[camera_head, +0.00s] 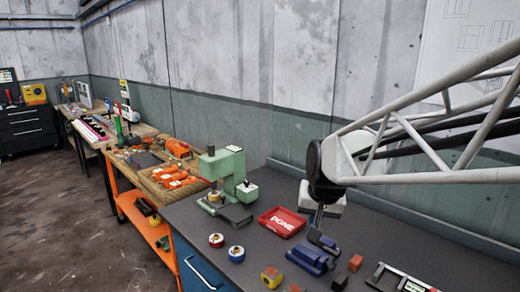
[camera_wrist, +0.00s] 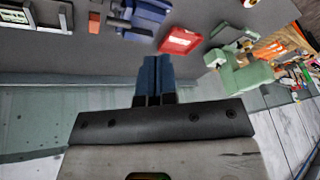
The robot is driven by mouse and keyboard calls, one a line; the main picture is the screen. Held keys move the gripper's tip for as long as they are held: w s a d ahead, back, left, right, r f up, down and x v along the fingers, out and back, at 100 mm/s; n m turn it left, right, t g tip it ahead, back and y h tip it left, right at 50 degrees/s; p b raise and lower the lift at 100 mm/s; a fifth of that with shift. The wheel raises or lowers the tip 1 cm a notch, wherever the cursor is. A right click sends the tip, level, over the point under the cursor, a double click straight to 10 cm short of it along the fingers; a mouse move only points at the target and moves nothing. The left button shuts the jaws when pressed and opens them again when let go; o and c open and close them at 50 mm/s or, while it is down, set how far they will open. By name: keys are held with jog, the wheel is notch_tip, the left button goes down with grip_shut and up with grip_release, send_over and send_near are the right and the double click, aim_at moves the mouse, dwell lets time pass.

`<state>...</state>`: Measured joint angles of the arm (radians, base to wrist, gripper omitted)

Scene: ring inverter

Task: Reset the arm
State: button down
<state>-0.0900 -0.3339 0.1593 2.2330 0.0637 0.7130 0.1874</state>
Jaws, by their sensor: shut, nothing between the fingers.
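My gripper (camera_head: 322,240) hangs above the dark grey workbench (camera_head: 278,190), in front of the back wall. In the wrist view its two blue fingers (camera_wrist: 155,75) lie side by side, shut with nothing between them. In the head view it is above and close to a blue block-shaped fixture (camera_head: 308,260); the fixture also shows in the wrist view (camera_wrist: 142,17). My gripper appears clear of the bench objects.
A red tray marked DONE (camera_head: 282,221) lies left of my gripper. A green press-like machine (camera_head: 222,170) stands farther left. Two round parts (camera_head: 216,240) (camera_head: 236,253), a red block (camera_head: 355,262), a yellow-red block (camera_head: 271,277) and a metal frame (camera_head: 400,278) are on the bench.

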jog(key=s+d+f, duration=0.1)
jog(key=s+d, duration=0.2)
jog(key=s, duration=0.8)
jog(key=s+d+f+n+g+h, duration=0.1)
jog(key=s+d+f, duration=0.1)
jog(key=s, duration=0.9)
jog(key=shift+d+g, duration=0.3)
jog(key=shift+d, duration=0.1)
